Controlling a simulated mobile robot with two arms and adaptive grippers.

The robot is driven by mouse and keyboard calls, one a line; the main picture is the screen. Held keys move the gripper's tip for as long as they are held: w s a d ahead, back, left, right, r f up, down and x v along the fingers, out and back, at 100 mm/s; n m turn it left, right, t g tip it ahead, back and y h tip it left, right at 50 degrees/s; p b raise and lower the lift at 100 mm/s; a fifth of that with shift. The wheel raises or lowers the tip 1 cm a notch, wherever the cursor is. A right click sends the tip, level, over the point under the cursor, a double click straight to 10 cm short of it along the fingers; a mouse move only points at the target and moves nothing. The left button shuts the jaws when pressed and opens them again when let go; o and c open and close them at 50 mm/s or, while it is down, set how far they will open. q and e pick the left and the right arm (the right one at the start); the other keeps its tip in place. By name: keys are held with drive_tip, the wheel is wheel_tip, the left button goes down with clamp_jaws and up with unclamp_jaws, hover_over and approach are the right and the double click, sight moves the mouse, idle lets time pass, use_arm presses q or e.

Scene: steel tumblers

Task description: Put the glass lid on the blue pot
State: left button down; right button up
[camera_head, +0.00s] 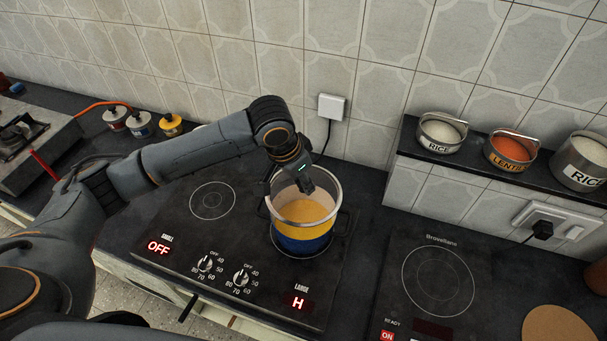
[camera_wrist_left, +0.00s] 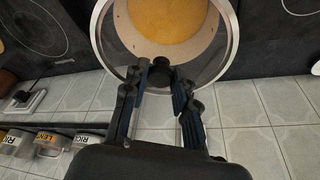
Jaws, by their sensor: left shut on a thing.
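The blue pot (camera_head: 303,245) stands on the right-hand ring of the dark cooktop, with yellow contents seen through the glass. My left gripper (camera_head: 303,184) comes down from above and is shut on the dark knob of the glass lid (camera_head: 338,193). The lid's steel rim shows around and over the pot's mouth; I cannot tell for sure whether it touches the pot. In the left wrist view the knob (camera_wrist_left: 160,74) sits between the fingers, and the lid's rim (camera_wrist_left: 234,35) encircles the view of the pot's inside. My right gripper is not in view.
The cooktop's left ring (camera_head: 212,201) is empty. A second cooktop (camera_head: 440,283) lies to the right, also bare, with a round cork mat (camera_head: 558,325) beside it. A shelf (camera_head: 470,163) at the back right holds labelled steel containers. Small jars (camera_head: 140,124) stand at the back left.

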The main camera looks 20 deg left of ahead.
sight(300, 193)
use_arm(q)
drive_tip(key=shift+s+r, duration=0.25)
drive_tip(key=shift+s, duration=0.1)
drive_tip(key=shift+w+p, duration=0.2)
drive_tip(key=shift+p, duration=0.15)
drive_tip(key=shift+w+f, duration=0.1)
drive_tip(key=shift+f, duration=0.75)
drive_tip(key=shift+f+b, duration=0.3)
drive_tip(key=shift+f, duration=0.55)
drive_tip(key=shift+f+b, duration=0.35)
drive_tip(key=shift+f, duration=0.8)
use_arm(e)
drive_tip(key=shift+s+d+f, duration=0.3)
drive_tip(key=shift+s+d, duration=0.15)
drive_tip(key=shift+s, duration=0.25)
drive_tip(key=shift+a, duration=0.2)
